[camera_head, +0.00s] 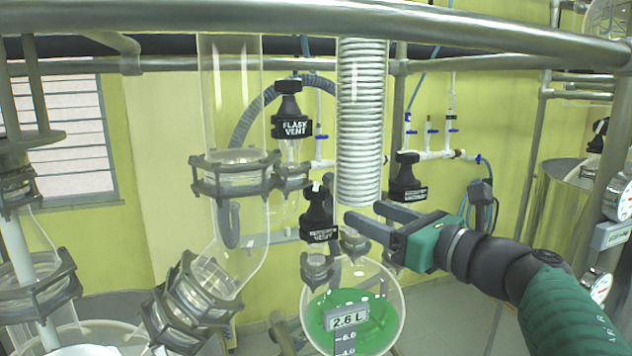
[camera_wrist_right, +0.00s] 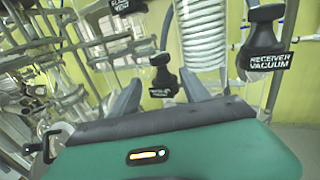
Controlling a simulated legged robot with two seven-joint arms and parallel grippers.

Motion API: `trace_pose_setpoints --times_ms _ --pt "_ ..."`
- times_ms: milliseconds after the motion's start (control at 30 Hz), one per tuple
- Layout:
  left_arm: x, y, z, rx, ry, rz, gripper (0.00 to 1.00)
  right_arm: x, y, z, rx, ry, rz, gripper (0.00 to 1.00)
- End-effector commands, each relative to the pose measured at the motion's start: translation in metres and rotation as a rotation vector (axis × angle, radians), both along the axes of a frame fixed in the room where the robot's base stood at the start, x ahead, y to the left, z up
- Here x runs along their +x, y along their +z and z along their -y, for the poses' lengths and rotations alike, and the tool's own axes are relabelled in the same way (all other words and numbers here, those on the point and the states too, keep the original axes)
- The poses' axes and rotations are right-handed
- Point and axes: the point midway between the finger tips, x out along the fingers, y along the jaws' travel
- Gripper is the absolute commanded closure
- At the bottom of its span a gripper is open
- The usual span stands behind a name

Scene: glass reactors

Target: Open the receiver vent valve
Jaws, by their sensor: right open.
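The receiver vent valve (camera_head: 318,213) is a black knob with a label, standing above the round receiver flask (camera_head: 395,308) that holds green liquid. It also shows in the right wrist view (camera_wrist_right: 163,80), between and beyond the fingers. My right gripper (camera_head: 362,218) is open and empty, just right of the vent knob and apart from it, its fingers pointing left. In the right wrist view the two fingers (camera_wrist_right: 160,95) stand wide apart. My left gripper is not in view.
The receiver vacuum valve (camera_head: 407,178) stands behind the right gripper. The flask vent valve (camera_head: 290,110) is higher up, left of the condenser coil (camera_head: 361,120). A glass column (camera_head: 232,100) with clamps stands left. A metal rail (camera_head: 320,18) crosses above.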

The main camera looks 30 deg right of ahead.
Motion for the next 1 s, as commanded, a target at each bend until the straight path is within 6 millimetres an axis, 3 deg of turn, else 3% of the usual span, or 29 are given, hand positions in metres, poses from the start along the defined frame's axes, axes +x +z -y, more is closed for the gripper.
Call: trace_pose_setpoints --times_ms 33,67,133,400,533,700,967,1000 --pt "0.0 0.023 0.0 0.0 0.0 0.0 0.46 0.007 0.01 -0.004 0.004 0.009 -0.007 0.46" --pt "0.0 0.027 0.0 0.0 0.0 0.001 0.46 0.01 0.008 -0.005 0.005 0.008 -0.012 0.46" --pt "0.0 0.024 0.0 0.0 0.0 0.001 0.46 0.03 0.001 -0.005 0.003 0.003 -0.011 0.46" --pt "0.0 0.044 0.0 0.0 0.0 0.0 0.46 0.101 0.001 -0.012 0.005 0.002 -0.011 0.46" --pt "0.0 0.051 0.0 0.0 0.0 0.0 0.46 0.127 0.0 -0.015 0.003 0.001 -0.009 0.46" --pt "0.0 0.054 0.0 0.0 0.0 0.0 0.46 0.144 -0.001 -0.016 0.002 -0.001 -0.007 0.46" --pt "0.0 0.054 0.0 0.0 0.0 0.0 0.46 0.146 -0.002 -0.017 0.002 -0.001 -0.006 0.46" --pt "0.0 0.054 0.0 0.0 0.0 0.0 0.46 0.146 -0.002 -0.017 0.003 -0.001 -0.006 0.5"
